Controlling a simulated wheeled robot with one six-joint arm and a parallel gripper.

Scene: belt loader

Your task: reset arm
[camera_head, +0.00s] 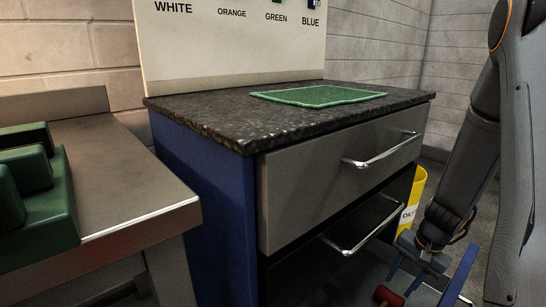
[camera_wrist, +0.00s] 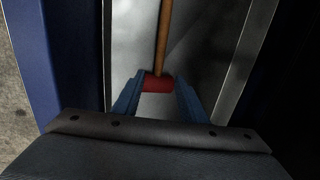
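My gripper (camera_head: 402,285) is low at the right of the head view, beside the drawer cabinet, with blue fingers pointing down. In the wrist view its two fingers (camera_wrist: 160,82) stand apart. A red tool head (camera_wrist: 158,84) with a thin wooden handle (camera_wrist: 163,35) shows between the fingertips, over a grey metal surface. The red piece (camera_head: 388,296) also shows at the bottom of the head view, just below the left fingertip, so it looks beyond the fingers rather than clamped. Any small gap or contact is hard to see.
The cabinet has a dark speckled top (camera_head: 220,115) with a green mat (camera_head: 318,96), a grey upper drawer (camera_head: 310,200) and a dark lower front. A yellow bin (camera_head: 418,187) stands behind my arm. A metal bench (camera_head: 130,180) with a green block holder (camera_head: 55,215) is at left.

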